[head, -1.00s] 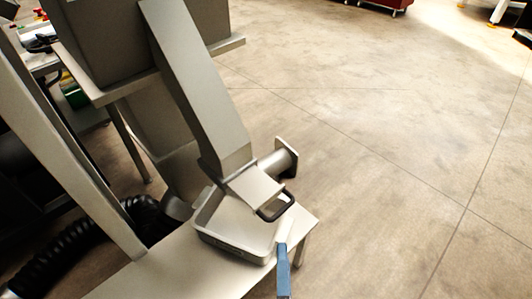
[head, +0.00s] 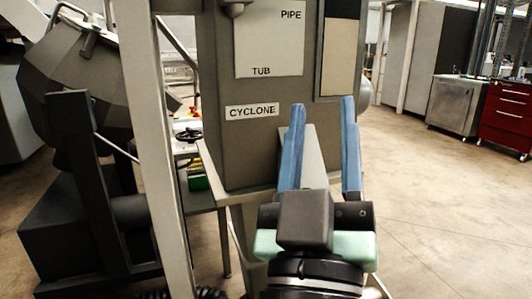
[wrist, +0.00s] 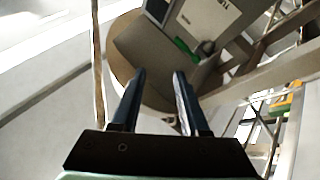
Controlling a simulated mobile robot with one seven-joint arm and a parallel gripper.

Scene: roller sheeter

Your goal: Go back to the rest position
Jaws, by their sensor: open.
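My gripper (head: 322,108) stands in the lower middle of the head view, its two blue fingers pointing up and spread apart with nothing between them. Behind it is the grey machine body (head: 235,150) with a CYCLONE label and a PIPE and TUB panel. In the wrist view my gripper (wrist: 158,75) also shows open and empty, its dark fingers well apart. The surfaces beyond the fingertips there are tilted, and how far away they are I cannot tell.
A pale upright post (head: 155,130) stands left of my gripper. A dark faceted machine (head: 75,80) is at the far left. A red drawer cabinet (head: 502,112) and a grey cabinet (head: 455,103) stand at the back right. The floor (head: 440,190) on the right is clear.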

